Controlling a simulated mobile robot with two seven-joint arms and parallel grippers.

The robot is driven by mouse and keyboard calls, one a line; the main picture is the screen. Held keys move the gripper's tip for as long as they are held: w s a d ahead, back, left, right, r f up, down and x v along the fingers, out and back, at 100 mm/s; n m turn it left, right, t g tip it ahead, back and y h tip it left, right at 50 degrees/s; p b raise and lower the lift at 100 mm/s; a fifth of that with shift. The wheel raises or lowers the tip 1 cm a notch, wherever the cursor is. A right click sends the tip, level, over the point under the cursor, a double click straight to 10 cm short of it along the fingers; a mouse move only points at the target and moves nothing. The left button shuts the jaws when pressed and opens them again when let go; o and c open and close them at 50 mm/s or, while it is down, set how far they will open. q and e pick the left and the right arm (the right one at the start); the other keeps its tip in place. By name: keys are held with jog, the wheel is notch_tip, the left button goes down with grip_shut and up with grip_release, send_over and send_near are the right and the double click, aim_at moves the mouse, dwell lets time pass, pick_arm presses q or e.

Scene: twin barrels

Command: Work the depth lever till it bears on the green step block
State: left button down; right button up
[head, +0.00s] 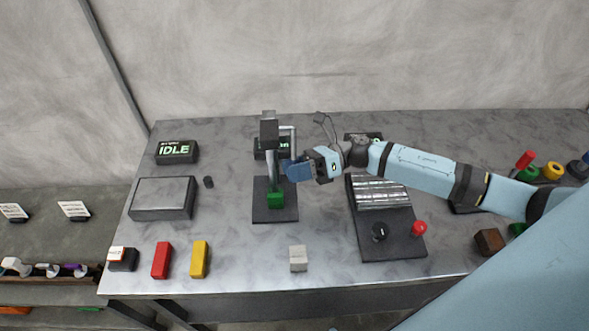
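A dark depth-gauge stand (270,134) rises from a black base plate (262,213) at the middle of the table. The green step block (276,199) sits on that plate, below the stand's head. A pale grey bent bar (293,142), which looks like the depth lever, stands at the right of the head. Whether any part of the stand touches the block is too small to tell. My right gripper (293,171) comes in from the right, its blue fingertips just right of the stand and below the bar. Contact and finger gap are unclear. My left gripper is out of view.
A ribbed fixture (382,191) with a black knob and a red knob (419,228) lies under my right arm. Red (161,260) and yellow (199,259) blocks and a pale cube (298,258) line the front.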

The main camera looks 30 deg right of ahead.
jog(key=shift+o, duration=0.2)
jog(key=shift+d, duration=0.1)
jog(key=shift+d+f, duration=0.1)
jog(key=shift+d, duration=0.25)
jog(key=s+d+b, duration=0.2)
jog(key=d+b, duration=0.1)
jog(key=d, duration=0.9)
jog(key=shift+s+d+r, duration=0.25)
jog(key=shift+s+d, duration=0.05)
jog(key=shift+d, duration=0.05)
